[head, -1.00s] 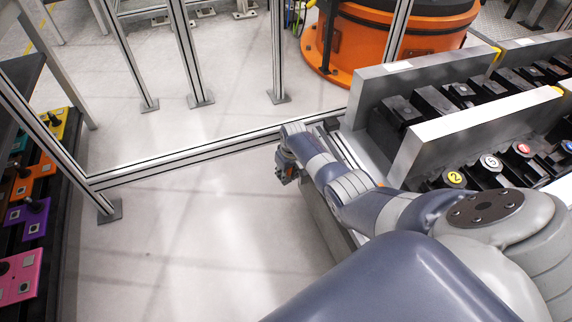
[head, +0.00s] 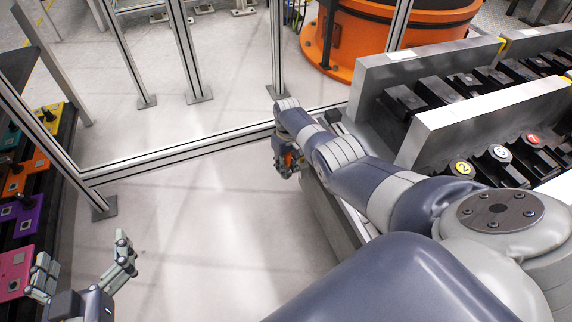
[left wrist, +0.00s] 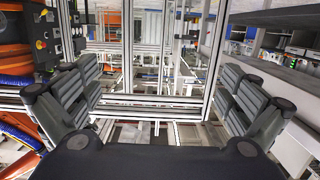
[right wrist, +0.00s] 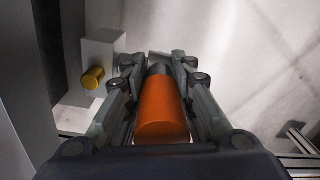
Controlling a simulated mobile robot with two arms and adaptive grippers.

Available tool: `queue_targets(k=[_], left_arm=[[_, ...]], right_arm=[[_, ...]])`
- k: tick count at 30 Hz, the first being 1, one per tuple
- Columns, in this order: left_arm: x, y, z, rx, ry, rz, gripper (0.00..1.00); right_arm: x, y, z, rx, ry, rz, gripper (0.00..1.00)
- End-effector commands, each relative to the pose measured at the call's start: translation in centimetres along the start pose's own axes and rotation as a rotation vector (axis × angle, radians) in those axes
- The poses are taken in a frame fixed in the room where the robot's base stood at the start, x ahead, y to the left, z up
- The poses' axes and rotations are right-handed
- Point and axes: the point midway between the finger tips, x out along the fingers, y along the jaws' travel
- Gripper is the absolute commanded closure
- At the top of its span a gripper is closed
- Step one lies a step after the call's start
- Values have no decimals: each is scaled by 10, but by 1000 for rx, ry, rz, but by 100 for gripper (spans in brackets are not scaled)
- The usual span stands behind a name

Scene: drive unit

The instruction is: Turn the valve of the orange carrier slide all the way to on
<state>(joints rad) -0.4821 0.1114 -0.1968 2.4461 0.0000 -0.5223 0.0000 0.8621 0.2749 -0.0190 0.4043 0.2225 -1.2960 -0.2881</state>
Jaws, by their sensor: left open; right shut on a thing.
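My right gripper (head: 287,162) is beside the grey rail structure at the middle of the head view. In the right wrist view its fingers (right wrist: 160,62) are shut on an orange cylinder (right wrist: 162,108) with a dark far end. I cannot tell what that cylinder is fixed to. My left gripper (head: 83,252) is open and empty at the lower left of the head view. Its spread fingers (left wrist: 160,72) also show in the left wrist view. An orange plate (head: 38,164) with a dark knob lies in the rack at the far left.
A yellow knob (right wrist: 93,77) on a pale block is left of my right gripper. Yellow (head: 52,112), purple (head: 30,212) and pink (head: 17,268) plates share the left rack. Grey panels (head: 470,120) and numbered dark units stand at right. Floor between is clear.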

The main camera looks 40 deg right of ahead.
Motion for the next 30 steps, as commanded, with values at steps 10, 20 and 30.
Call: queue_targets(k=[10, 20, 30], left_arm=[[1, 1, -9, -1, 47, 3, 0], [1, 1, -9, -1, 46, 3, 0], [1, 1, -9, -1, 45, 2, 0]], right_arm=[[2, -5, 2, 1, -15, -14, 100], [2, -4, 2, 2, -14, -13, 66], [-2, -1, 0, 1, -8, -5, 66]])
